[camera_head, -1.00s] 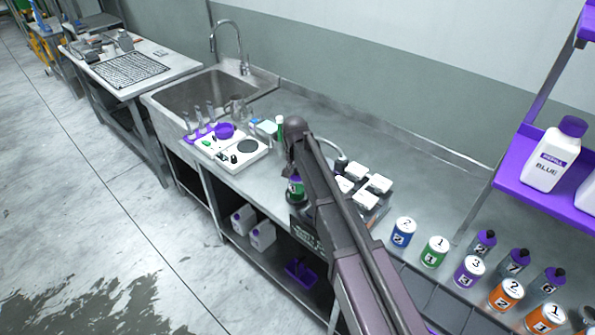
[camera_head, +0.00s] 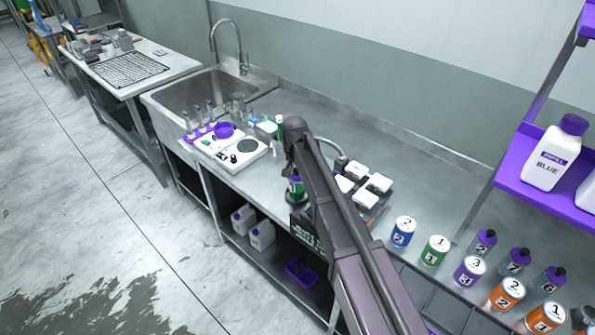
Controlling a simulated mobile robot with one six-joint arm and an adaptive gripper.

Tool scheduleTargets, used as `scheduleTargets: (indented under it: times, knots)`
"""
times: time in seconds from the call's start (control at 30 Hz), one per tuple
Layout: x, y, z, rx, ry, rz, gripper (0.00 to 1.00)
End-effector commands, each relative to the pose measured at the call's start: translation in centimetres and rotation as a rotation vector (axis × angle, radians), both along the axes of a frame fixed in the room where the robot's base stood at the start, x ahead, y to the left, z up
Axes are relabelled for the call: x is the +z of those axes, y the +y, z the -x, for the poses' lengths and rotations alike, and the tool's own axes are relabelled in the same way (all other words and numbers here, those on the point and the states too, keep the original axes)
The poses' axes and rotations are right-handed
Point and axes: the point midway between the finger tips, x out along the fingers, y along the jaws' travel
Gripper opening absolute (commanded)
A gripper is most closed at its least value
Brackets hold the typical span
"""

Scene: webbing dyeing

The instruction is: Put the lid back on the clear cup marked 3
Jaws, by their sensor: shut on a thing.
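Several white lids (camera_head: 379,183) sit close together on low containers on the counter, just right of my arm. I cannot read a mark on any of them, and the clear cup marked 3 cannot be made out. My dark arm rises from the bottom edge and bends near the counter's middle. It covers the area left of the white lids. My gripper's fingers are hidden behind the arm, so what they hold does not show.
A white device with a round dark plate (camera_head: 233,158) and a purple bowl (camera_head: 224,130) stand left of my arm. A sink (camera_head: 205,100) lies behind. Numbered cans, one a purple can marked 3 (camera_head: 468,272), and dark-capped bottles (camera_head: 515,262) crowd the right. The back counter strip is clear.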

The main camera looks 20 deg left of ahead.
Motion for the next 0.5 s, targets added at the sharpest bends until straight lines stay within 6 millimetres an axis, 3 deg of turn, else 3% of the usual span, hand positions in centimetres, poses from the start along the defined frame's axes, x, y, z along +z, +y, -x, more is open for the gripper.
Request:
scheduleTargets:
  times: [0.17,0.2,0.3,0.5]
  knots:
    - [0.00,0.01,0.01,0.000,0.000,0.000,0.00]
    - [0.00,0.01,0.01,0.000,0.000,0.000,0.43]
    - [0.00,0.01,0.01,0.000,0.000,0.000,0.71]
    - [0.00,0.01,0.01,0.000,0.000,0.000,0.71]
